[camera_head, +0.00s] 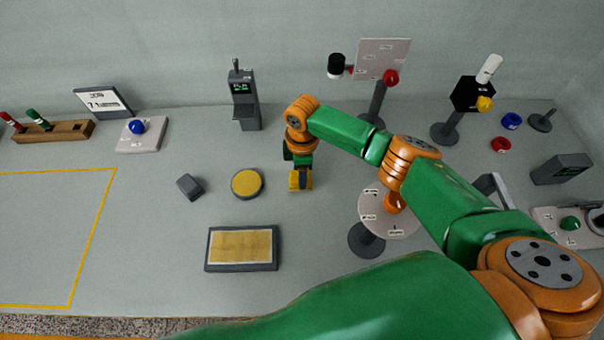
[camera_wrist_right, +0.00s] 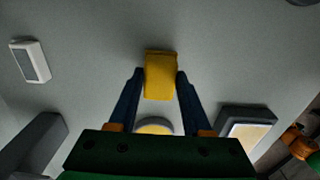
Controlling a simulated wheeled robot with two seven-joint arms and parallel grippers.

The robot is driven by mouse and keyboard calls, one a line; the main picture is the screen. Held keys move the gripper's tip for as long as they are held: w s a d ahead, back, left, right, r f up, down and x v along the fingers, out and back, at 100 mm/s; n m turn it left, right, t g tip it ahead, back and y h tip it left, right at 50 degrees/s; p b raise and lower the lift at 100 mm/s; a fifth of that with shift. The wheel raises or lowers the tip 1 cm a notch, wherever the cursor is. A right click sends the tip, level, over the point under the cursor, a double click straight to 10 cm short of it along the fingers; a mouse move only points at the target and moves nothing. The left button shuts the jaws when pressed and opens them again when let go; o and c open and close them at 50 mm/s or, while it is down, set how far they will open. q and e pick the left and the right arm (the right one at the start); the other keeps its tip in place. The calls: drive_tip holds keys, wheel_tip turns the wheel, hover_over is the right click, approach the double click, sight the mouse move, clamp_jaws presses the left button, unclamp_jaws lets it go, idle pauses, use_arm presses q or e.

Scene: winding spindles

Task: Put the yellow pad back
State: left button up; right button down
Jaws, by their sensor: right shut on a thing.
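The yellow pad, a small block, is between the fingers of my right gripper (camera_head: 301,179). The pad (camera_head: 293,182) shows beside a dark finger in the head view. In the right wrist view the pad (camera_wrist_right: 160,75) sits between the two dark fingertips (camera_wrist_right: 159,82), which are shut on it. The gripper points down, just right of a round grey base with a yellow top (camera_head: 247,183). I cannot tell how high the pad is above the table. My left gripper is not in view.
A dark tray with a yellow panel (camera_head: 242,268) lies in front. A small grey block (camera_head: 190,187) is left of the round base. A dark terminal (camera_head: 243,95) stands behind. A round disc on a stand (camera_head: 372,213) is to the right. A yellow outline marks clear table at left.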

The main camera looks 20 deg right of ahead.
drive_tip(key=shift+c, duration=1.7)
unclamp_jaws()
drive_tip(key=shift+f, duration=0.1)
wheel_tip(320, 180, up, 12)
drive_tip(key=b, duration=0.1)
